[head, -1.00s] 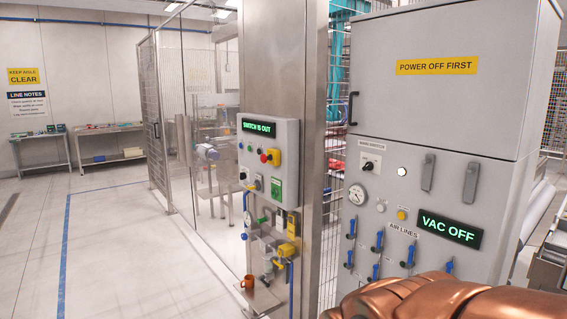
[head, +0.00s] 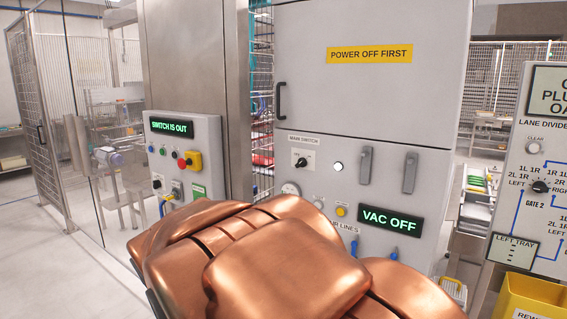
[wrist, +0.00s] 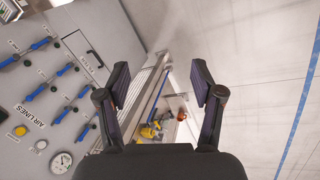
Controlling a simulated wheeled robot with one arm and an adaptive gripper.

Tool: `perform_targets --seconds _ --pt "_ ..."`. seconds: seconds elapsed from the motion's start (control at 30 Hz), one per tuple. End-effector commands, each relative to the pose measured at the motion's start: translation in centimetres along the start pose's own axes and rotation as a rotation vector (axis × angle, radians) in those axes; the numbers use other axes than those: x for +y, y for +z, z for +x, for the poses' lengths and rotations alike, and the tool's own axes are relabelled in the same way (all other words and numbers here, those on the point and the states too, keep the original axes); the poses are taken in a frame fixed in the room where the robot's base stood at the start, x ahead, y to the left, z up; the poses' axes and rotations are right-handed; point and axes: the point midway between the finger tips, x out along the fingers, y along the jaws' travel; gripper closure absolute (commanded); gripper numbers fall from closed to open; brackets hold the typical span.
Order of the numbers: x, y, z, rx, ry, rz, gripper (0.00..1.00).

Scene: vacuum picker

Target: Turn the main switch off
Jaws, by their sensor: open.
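The main switch (head: 300,158) is a black rotary knob on a white plate, labelled MAIN SWITCH, on the grey cabinet (head: 370,85) in the head view. Its knob looks tilted, but its exact setting is too small to read. A lit white lamp (head: 338,167) is to its right. My gripper (wrist: 160,85) is open and empty in the wrist view, its fingers apart and touching nothing. The wrist view shows the cabinet's air line levers and gauge at its left, not the main switch. In the head view my copper arm hides the gripper and the lower cabinet.
A VAC OFF display (head: 390,221) and two grey handles are right of the switch. A smaller box (head: 180,152) reading SWITCH IS OUT is on the steel column to the left. A yellow bin (head: 535,298) stands at lower right. Open floor (wrist: 255,60) shows in the wrist view.

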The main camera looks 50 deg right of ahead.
Motion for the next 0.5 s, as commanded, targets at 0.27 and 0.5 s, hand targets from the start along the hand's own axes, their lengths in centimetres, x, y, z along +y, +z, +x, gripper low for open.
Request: perform_targets --seconds 0.27,0.5 --pt "14.4 -11.0 -3.7 0.148 0.368 0.336 0.33" --pt "25.4 -18.7 -7.6 0.289 0.67 0.495 0.33"
